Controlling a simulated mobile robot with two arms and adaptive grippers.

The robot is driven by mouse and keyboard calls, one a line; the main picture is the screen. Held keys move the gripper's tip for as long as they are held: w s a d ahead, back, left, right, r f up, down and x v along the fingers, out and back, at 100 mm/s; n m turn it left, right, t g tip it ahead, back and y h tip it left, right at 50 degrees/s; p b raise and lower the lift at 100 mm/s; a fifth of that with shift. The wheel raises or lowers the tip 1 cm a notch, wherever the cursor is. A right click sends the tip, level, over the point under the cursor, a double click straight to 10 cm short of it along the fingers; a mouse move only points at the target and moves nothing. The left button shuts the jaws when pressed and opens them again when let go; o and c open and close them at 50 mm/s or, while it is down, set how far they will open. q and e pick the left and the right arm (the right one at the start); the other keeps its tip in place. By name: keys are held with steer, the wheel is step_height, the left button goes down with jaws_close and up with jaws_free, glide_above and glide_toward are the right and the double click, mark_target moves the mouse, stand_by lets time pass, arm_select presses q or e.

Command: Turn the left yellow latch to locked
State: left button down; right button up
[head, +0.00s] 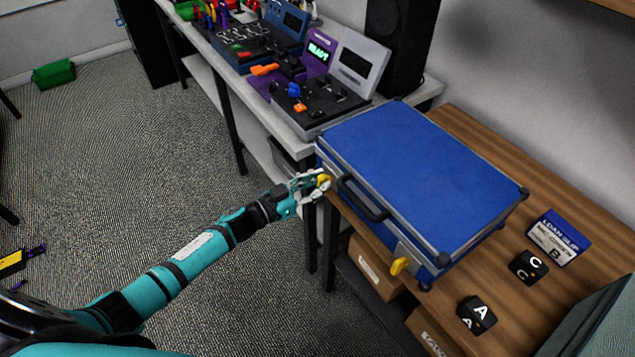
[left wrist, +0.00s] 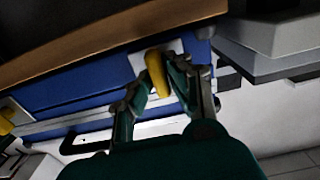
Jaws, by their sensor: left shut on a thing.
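A closed blue case (head: 415,165) with grey edges lies on the wooden table. Its black handle (head: 362,200) is on the front side. The left yellow latch (head: 323,180) is at the case's far front corner, partly hidden by my left gripper (head: 312,183). In the left wrist view the yellow latch (left wrist: 157,74) sits on a pale plate, between the fingers of my left gripper (left wrist: 160,85), which is shut on it. The other yellow latch (head: 399,266) is at the near front corner and hangs down at a slant. My right gripper is not in view.
Black blocks marked A (head: 477,314) and C (head: 529,266) and a loan slip card (head: 558,238) lie on the wooden table (head: 480,270) right of the case. A grey bench with consoles (head: 320,95) adjoins behind. Cardboard boxes (head: 375,268) stand below.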

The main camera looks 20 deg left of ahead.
arm_select(q)
steer(key=shift+m, duration=0.3)
steer(key=m+b, duration=0.1)
steer(key=m, duration=0.2)
steer(key=shift+f+m, duration=0.1)
steer(key=shift+m, duration=0.2)
steer(key=m, duration=0.2)
steer(key=m+b, duration=0.1)
steer(key=m, duration=0.1)
steer(key=shift+s+d+f+m, duration=0.1)
steer(key=shift+s+m, duration=0.05)
steer(key=shift+m, duration=0.15)
steer(key=shift+d+f+m+b, duration=0.1)
steer(key=shift+m+b, duration=0.9)
steer(key=shift+m, duration=1.25)
steer(key=shift+f+m+b, duration=0.1)
steer(key=shift+m+b, duration=0.85)
steer(key=shift+m, duration=1.3)
steer(key=c, duration=1.3)
jaws_free()
steer(key=shift+r, duration=0.1)
